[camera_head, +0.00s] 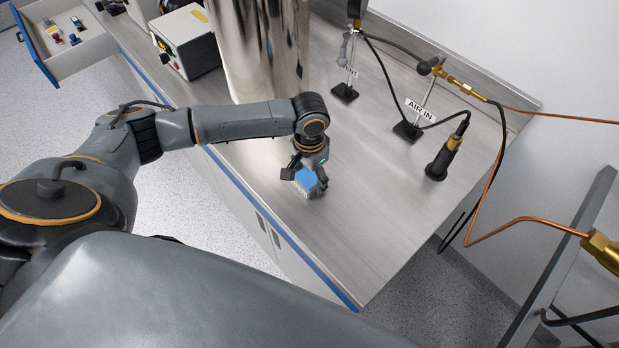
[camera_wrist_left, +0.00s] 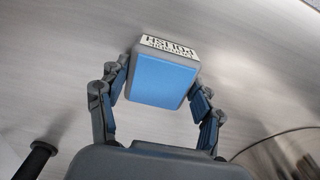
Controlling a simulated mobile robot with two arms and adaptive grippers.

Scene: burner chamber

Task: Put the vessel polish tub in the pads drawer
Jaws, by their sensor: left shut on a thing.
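The vessel polish tub (camera_wrist_left: 162,81) is a small box with a blue face and a white label reading "POLISH" in the left wrist view. My left gripper (camera_wrist_left: 158,92) is shut on it, one finger on each side. In the head view the tub (camera_head: 307,179) shows as a blue patch at the left gripper (camera_head: 310,184), over the steel bench. I cannot tell whether it touches the bench. An open drawer (camera_head: 88,52) with a blue front stands out at the upper left, holding several small items. Whether it is the pads drawer cannot be read. My right gripper is not in view.
The steel bench (camera_head: 375,205) is bare around the gripper. A tall shiny cylinder (camera_head: 262,50) stands behind my left arm, beside a white instrument box (camera_head: 187,42). An "AIR IN" stand (camera_head: 408,130), hoses and a black-and-brass torch (camera_head: 443,158) stand to the right.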

